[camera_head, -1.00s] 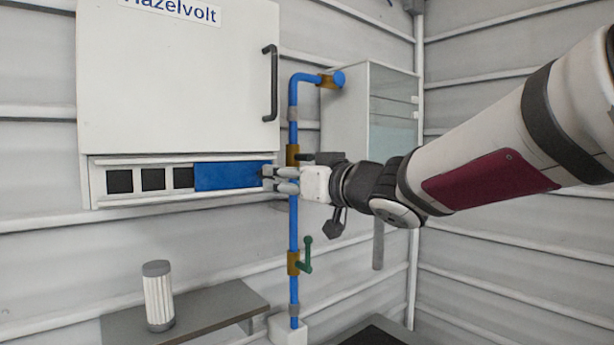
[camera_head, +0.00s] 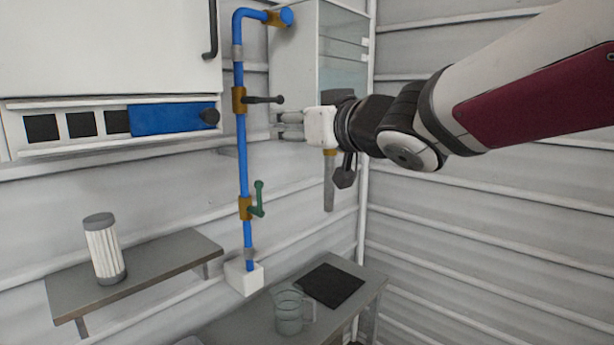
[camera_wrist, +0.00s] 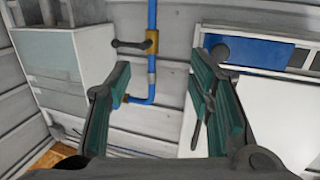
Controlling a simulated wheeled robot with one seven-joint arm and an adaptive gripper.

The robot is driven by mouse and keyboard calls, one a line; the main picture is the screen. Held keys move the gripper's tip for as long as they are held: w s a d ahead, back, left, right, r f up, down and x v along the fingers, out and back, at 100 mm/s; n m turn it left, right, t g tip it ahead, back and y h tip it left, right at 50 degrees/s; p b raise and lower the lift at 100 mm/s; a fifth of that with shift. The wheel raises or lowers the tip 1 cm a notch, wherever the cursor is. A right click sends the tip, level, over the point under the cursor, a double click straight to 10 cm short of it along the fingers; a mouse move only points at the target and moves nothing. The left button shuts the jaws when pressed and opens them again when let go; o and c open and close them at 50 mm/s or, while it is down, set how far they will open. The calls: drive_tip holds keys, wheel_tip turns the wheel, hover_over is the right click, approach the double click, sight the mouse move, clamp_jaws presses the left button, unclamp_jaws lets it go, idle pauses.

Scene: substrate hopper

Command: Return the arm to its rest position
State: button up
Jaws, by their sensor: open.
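My gripper (camera_head: 284,126) is in the middle of the head view, at the end of my outstretched arm. Its fingers point left towards the blue pipe (camera_head: 242,155) and look empty. The wrist view shows my gripper (camera_wrist: 158,105) with its two green-padded fingers wide apart and nothing between them. A blue sliding panel (camera_head: 165,119) with a dark knob lies to the left of my gripper, apart from it. The panel also shows in the wrist view (camera_wrist: 258,52), behind the right finger.
The pipe carries a dark-handled valve (camera_head: 262,99) close to my gripper and a green-handled valve (camera_head: 258,197) lower down. A white ribbed filter (camera_head: 104,250) stands on a wall shelf (camera_head: 170,258). A clear jug (camera_head: 290,310) and a black mat (camera_head: 331,285) are on the table below. A glass-fronted cabinet (camera_head: 343,60) hangs behind.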

drive_tip(key=s+d+f+m+g+h, duration=0.1)
drive_tip(key=s+d+f+m+h, duration=0.3)
drive_tip(key=d, duration=0.6)
drive_tip(key=s+d+f+m+g+h, duration=0.1)
drive_tip(key=s+d+f+m+h, duration=0.1)
drive_tip(key=s+d+f+h, duration=0.55)
drive_tip(key=s+d+f+g+y, duration=0.1)
drive_tip(key=s+d+f+g, duration=0.1)
drive_tip(key=s+f, duration=0.3)
drive_tip(key=s+d+f+m+g+y, duration=0.1)
drive_tip(key=s+f+g, duration=0.3)
drive_tip(key=s, duration=0.5)
wheel_tip(320, 180, down, 2)
drive_tip(key=shift+s+d+g+b, duration=0.3)
drive_tip(key=shift+s+d+b, duration=0.1)
drive_tip(key=shift+d, duration=0.4)
